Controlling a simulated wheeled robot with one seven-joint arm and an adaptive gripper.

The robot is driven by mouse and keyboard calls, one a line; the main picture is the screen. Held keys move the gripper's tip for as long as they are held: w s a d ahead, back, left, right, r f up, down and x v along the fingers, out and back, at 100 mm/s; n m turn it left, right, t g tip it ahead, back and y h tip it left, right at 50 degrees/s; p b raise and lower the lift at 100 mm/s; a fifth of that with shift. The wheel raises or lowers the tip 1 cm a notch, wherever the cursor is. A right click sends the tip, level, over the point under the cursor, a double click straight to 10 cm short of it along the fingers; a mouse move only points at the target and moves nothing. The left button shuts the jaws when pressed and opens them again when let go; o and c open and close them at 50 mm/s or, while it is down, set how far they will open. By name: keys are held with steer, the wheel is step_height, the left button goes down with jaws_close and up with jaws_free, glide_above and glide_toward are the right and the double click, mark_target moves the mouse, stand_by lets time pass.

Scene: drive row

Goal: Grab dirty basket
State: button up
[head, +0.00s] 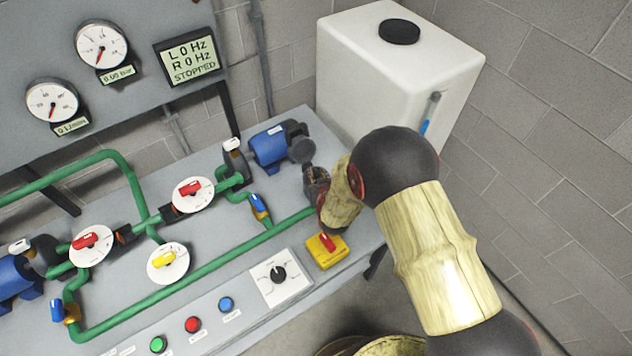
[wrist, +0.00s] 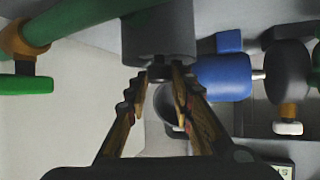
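I take the open dark pot (head: 316,183) near the bench's right end, with brownish matter inside, to hold the dirty basket. The basket itself is not clear. My gripper (head: 324,196) is right beside the pot in the head view, and its fingers are partly hidden. In the wrist view my gripper (wrist: 161,72) reaches to a grey cylinder (wrist: 158,32). A small dark piece (wrist: 160,73) at the cylinder's edge shows between the fingertips. I cannot tell whether they touch or hold it. A round grey opening (wrist: 170,105) lies just below, between the fingers.
A blue motor (head: 268,147) stands left of the pot. Green pipes (head: 185,280) and a yellow box with a red switch (head: 327,250) are in front. A large white tank (head: 390,75) stands behind. A gauge panel (head: 140,50) is at upper left.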

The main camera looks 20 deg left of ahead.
jaws_close()
stand_by(0.5)
